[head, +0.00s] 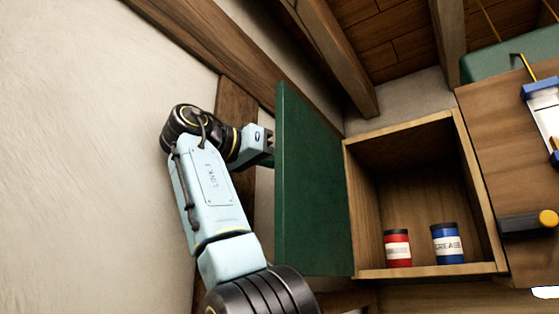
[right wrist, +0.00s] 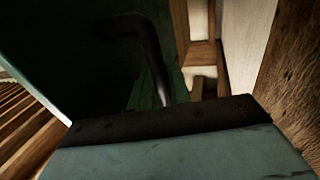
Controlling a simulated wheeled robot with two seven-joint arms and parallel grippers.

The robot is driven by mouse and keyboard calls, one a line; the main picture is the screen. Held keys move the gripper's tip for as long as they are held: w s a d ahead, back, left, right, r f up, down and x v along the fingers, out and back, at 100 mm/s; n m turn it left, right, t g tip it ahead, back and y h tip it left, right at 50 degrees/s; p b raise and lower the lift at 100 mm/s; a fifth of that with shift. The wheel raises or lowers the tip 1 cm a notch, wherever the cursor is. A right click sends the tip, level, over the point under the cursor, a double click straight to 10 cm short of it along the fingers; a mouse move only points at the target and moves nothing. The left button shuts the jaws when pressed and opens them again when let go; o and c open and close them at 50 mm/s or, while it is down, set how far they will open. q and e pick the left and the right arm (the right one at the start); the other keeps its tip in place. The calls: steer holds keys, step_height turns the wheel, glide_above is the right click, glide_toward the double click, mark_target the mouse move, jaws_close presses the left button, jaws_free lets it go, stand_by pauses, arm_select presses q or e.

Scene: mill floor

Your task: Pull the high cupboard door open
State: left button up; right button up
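The high cupboard (head: 425,270) is a wooden box standing open at the right of the head view. Its green door (head: 312,190) is swung well out to the left of the opening, with its inner face toward me. My right gripper (head: 268,148) is at the far, outer side of the door, close to its upper free edge. The door hides part of the gripper. In the right wrist view a dark curved handle (right wrist: 152,55) shows against the dark door face, beyond the gripper body. My left gripper is not in view.
A red can (head: 397,249) and a blue grease can (head: 446,245) stand inside the cupboard. A pale wall (head: 90,150) and a wooden post (head: 236,100) are close behind my right arm. A wooden panel with hanging tools (head: 500,140) is at the right.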

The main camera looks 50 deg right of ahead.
steer(key=v, duration=0.7)
steer(key=shift+a, duration=0.25)
steer(key=shift+s+d, duration=0.1)
